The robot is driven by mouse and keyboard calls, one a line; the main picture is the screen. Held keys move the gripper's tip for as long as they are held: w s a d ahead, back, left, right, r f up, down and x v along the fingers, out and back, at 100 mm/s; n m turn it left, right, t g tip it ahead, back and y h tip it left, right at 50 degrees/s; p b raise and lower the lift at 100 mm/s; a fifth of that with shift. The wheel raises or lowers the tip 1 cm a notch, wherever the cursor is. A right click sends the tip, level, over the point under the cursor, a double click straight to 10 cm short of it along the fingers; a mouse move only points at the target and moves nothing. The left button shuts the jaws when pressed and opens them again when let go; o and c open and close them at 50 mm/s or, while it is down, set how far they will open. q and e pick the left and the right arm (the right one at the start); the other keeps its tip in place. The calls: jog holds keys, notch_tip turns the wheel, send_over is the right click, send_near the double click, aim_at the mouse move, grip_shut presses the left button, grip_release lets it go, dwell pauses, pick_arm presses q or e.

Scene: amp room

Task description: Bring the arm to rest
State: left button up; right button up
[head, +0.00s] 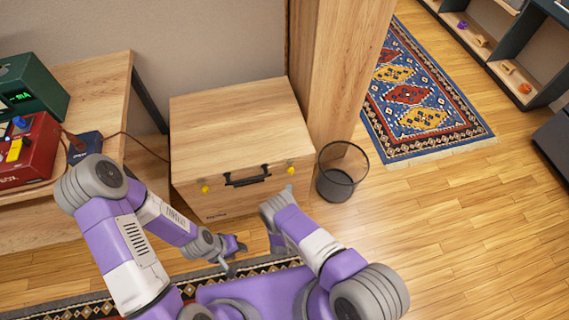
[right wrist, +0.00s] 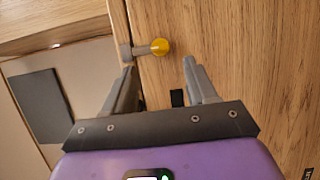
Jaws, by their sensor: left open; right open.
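My left gripper (head: 236,259) is open and empty, low in front of the wooden chest (head: 240,112) in the head view. My right arm (head: 318,246) reaches up from the lower right, its grey joint near the chest's front right corner. Its fingers cannot be made out clearly in the head view. In the right wrist view my right gripper (right wrist: 157,82) is open, its two grey fingers apart with nothing held between them. A yellow-tipped knob (right wrist: 160,46) on a grey stem shows just beyond the fingertips, against a wood surface; I cannot tell whether they touch.
The chest has a black handle (head: 247,177). A black mesh bin (head: 340,171) stands right of it. A wooden desk (head: 100,95) at left bears a red box (head: 28,150) and a green device (head: 33,85).

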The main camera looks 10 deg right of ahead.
jog(key=s+a+r+m+g+y+p, duration=0.2)
jog(key=s+r+m+g+y+p, duration=0.5)
jog(key=s+r+m+g, duration=0.9)
jog(key=s+r+y, duration=0.3)
jog(key=s, duration=0.2)
jog(key=shift+a+m+y+p, duration=0.3)
jog(key=shift+a+p, duration=0.1)
jog(key=shift+f, duration=0.1)
jog(key=shift+c, duration=0.5)
